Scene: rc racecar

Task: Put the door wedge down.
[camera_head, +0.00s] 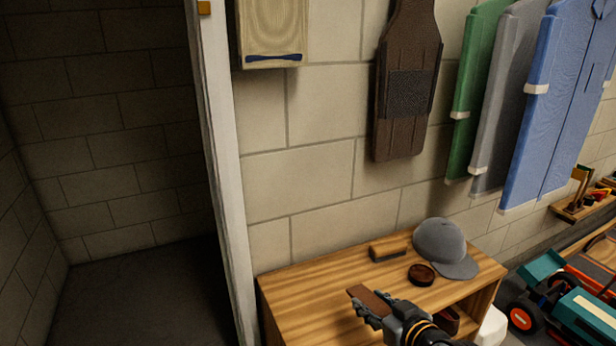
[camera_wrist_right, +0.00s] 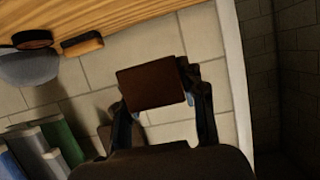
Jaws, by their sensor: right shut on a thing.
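My right gripper (camera_head: 366,308) is shut on the brown door wedge (camera_head: 371,299). The wedge sticks out from the fingertips toward the left, in front of the wooden bench (camera_head: 310,290). In the right wrist view the wedge (camera_wrist_right: 150,87) is a flat dark brown block between the two fingers (camera_wrist_right: 158,98). There it shows against the block wall, apart from the bench top (camera_wrist_right: 120,12). How high it is above the bench I cannot tell. My left gripper is not in view.
On the bench are a brush (camera_head: 388,248), a round dark tin (camera_head: 421,275) and a grey cap (camera_head: 440,245). The bench top's left part looks clear. A white door frame (camera_head: 219,160) stands left of it.

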